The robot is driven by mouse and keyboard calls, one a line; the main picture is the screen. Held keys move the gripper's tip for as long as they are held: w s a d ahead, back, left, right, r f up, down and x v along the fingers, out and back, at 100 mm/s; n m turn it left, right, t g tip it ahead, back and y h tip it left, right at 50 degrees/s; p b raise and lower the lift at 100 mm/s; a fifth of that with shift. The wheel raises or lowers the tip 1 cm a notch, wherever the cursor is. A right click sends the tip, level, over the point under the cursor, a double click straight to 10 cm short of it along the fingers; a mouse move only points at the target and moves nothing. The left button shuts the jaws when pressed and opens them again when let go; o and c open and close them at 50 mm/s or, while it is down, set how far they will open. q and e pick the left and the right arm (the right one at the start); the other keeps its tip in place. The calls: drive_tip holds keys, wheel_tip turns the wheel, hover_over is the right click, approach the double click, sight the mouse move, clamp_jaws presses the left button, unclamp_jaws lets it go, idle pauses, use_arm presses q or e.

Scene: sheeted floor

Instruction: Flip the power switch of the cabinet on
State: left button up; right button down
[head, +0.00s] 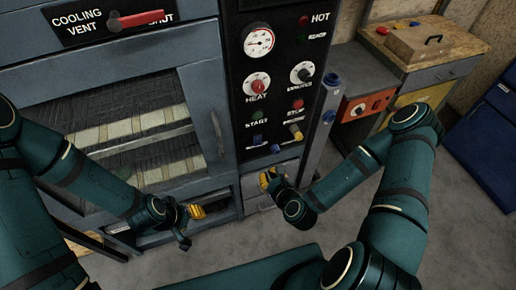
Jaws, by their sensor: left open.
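The cabinet (226,60) is a large blue-grey unit with a black control panel (273,75) on its right side. The panel carries a gauge, knobs, buttons and, low down, a yellow-tipped lever switch (295,131). The small labels near the lower controls are too blurred to tell which one is the power switch. My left gripper (195,212), with yellow fingertips, is open in front of the cabinet's lower part, left of and below the panel. My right gripper (265,181) is just below the panel, apart from the lever switch; its fingers are mostly hidden by its own body.
A red-handled cooling vent lever (137,20) is at the cabinet's upper left. A glazed door with a vertical handle (217,131) fills the front. A blue cabinet (490,140) is far right. Grey floor is clear.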

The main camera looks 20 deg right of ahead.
drive_tip(key=shift+w+d+r+m+t+h, duration=0.1)
drive_tip(key=shift+d+r+m+t+h, duration=0.15)
drive_tip(key=shift+m, duration=0.35)
drive_tip(key=shift+d+r+m+t+h, duration=0.15)
drive_tip(key=shift+d+m, duration=0.15)
drive_tip(key=shift+m, duration=0.3)
approach(258, 140)
drive_tip(key=shift+w+a+f, duration=0.25)
drive_tip(key=shift+w+f, duration=0.8)
drive_tip(key=shift+w, duration=0.05)
drive_tip(key=shift+w+a+f, duration=0.25)
drive_tip(key=shift+w+f, duration=0.8)
drive_tip(key=shift+w+a+f, duration=0.25)
drive_tip(key=shift+w+f, duration=0.8)
drive_tip(key=shift+w, duration=0.05)
